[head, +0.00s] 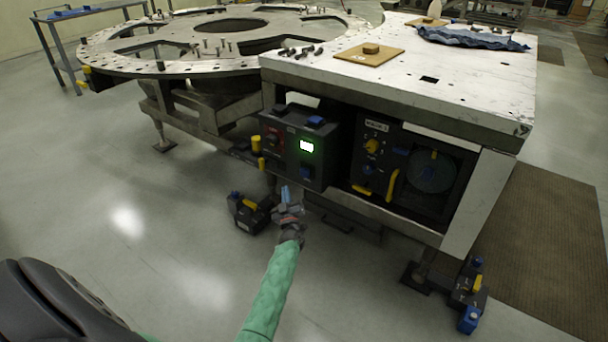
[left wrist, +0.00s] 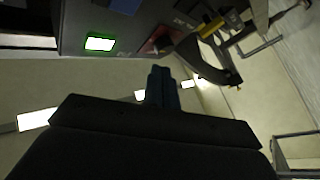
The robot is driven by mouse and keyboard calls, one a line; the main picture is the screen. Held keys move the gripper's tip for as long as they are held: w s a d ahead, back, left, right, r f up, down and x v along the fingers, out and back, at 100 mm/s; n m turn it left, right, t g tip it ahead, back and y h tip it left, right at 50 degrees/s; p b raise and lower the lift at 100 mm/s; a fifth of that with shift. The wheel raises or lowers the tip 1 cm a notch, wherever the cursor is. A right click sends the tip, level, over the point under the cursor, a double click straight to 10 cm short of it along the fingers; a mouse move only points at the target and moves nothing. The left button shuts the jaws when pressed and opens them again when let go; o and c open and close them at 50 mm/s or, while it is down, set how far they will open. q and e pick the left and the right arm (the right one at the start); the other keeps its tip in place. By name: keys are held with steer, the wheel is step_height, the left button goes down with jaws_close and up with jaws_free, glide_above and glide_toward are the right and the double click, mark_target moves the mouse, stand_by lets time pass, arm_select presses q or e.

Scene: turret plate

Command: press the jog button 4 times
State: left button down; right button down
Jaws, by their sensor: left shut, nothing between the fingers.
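A dark control box (head: 292,150) sits under the front left of the white table, with a lit green display (head: 306,146) on its front. My right gripper is not seen.
The white table (head: 480,85) overhangs the box. A dark panel with yellow handles (head: 392,185) is to its right. A black case (head: 250,213) stands on the floor beside my left gripper. A large round plate (head: 130,50) is behind left. The floor at left is clear.

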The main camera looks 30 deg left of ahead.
mark_target(305, 172)
arm_select(q)
steer(key=shift+w, duration=0.15)
steer(key=w+b, duration=0.4)
steer(key=w, duration=0.4)
steer(key=shift+w+d, duration=0.25)
steer(key=shift+d, duration=0.1)
stand_by(0.4)
steer(key=shift+w, duration=0.1)
stand_by(1.4)
steer(key=shift+w, duration=0.35)
